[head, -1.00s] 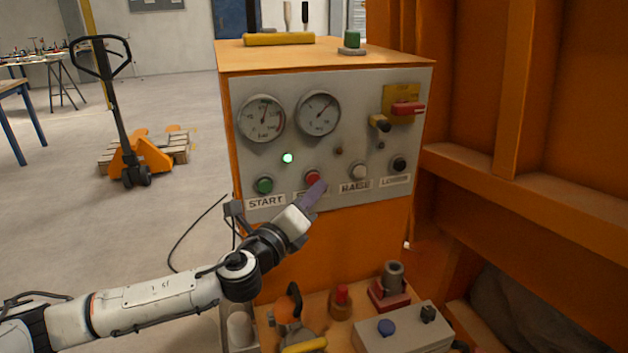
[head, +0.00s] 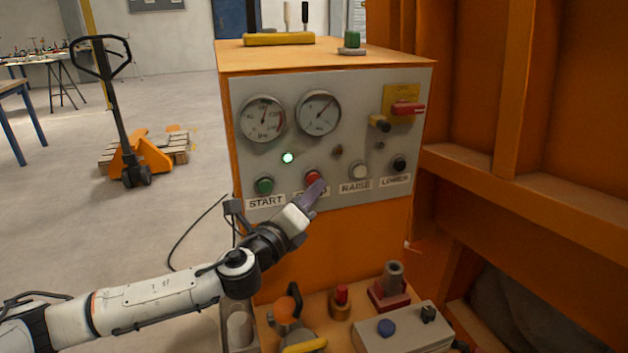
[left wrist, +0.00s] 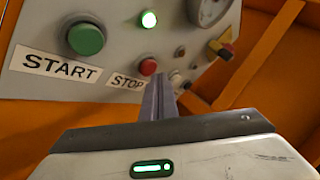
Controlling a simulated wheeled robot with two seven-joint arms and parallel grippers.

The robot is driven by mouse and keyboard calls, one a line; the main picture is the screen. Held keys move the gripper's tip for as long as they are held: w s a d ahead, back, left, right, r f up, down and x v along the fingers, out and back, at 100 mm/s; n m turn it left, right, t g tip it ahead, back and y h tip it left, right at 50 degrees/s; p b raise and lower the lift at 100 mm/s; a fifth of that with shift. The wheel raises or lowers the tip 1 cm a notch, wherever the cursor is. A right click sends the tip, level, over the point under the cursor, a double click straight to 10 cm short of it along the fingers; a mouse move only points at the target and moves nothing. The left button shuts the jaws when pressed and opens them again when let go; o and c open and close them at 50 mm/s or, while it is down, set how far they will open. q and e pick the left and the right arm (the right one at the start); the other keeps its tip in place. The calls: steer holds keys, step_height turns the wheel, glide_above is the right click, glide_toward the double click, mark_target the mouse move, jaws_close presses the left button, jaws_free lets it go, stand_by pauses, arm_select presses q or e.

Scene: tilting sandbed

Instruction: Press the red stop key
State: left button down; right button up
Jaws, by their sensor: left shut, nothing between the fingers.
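The red stop key (head: 313,177) is on the grey control panel (head: 330,135), between the green START key (head: 264,185) and the pale RAISE key (head: 358,171). It also shows in the left wrist view (left wrist: 148,67), above its STOP label (left wrist: 127,83). My left gripper (head: 317,186) is shut and empty, with its fingertips just below and in front of the stop key, partly covering its label. In the left wrist view its fingers (left wrist: 158,98) point toward the panel, a little right of the key. I cannot tell whether they touch it. My right gripper is not in view.
A green lamp (head: 288,158) glows on the panel. The LOWER key (head: 400,164) and a red-handled switch (head: 407,108) are at the right. Orange beams stand at the right.

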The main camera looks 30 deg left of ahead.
arm_select(q)
steer(key=shift+w+a, duration=0.45)
steer(key=shift+a, duration=0.05)
stand_by(1.0)
steer(key=shift+s+d, duration=0.6)
steer(key=shift+d, duration=0.1)
steer(key=s+d+p, duration=0.1)
steer(key=d, duration=0.1)
steer(key=s+d, duration=0.1)
steer(key=s, duration=0.1)
steer(key=shift+s+d+p, duration=0.2)
steer(key=shift+d+p, duration=0.15)
steer(key=shift+d, duration=0.05)
stand_by(0.8)
